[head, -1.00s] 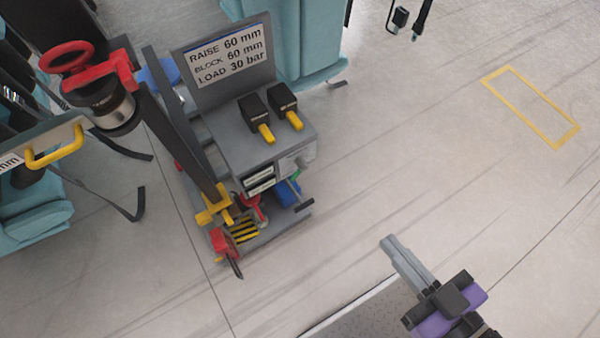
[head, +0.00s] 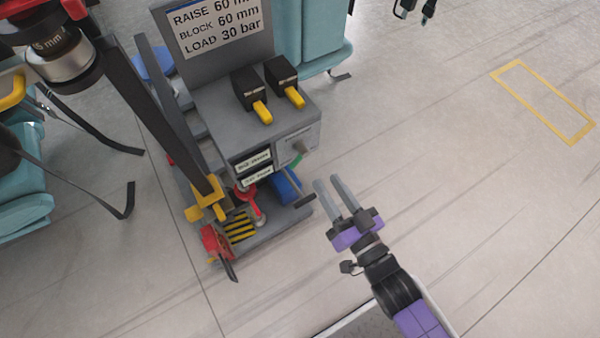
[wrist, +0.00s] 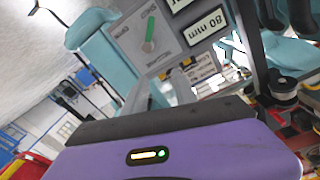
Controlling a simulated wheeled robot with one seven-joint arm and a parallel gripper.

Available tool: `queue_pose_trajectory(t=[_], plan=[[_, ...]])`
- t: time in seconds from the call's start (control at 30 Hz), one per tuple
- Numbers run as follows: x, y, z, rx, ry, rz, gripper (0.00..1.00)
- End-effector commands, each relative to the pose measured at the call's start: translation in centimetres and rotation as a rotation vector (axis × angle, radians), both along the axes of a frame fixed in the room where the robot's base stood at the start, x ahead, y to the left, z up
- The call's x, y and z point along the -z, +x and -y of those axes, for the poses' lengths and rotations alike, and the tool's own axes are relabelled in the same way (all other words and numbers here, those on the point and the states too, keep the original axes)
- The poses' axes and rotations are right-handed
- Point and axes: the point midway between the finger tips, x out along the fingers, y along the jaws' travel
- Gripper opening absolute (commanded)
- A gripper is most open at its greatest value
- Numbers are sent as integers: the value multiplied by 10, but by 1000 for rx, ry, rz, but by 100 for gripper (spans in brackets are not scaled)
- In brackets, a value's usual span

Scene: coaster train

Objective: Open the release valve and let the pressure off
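The grey cart (head: 228,140) stands left of centre in the head view. On its right-hand face is a panel with a small grey knob (head: 299,147) and a green mark beside it; I cannot tell for certain that this is the release valve. The wrist view shows a grey panel with a green bar (wrist: 149,35). My gripper (head: 328,181) is in front of the cart's right side, its two grey fingers apart with nothing between them. It appears apart from the panel.
Two black blocks with yellow handles (head: 262,112) sit on the cart top, below a sign (head: 212,25). A blue item (head: 286,186) and a red item (head: 252,205) are on the lower shelf. Teal seats (head: 312,42) stand behind. Floor to the right is clear.

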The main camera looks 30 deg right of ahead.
Motion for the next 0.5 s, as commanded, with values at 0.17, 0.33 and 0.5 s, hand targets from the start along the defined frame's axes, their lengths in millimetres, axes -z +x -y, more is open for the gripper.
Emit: queue_pose_trajectory(t=[0.17,0.33,0.5], plan=[[50,37,-5,-33,212,11,34],[69,31,-12,-52,367,-13,34],[66,34,-13,-57,436,-4,34]])
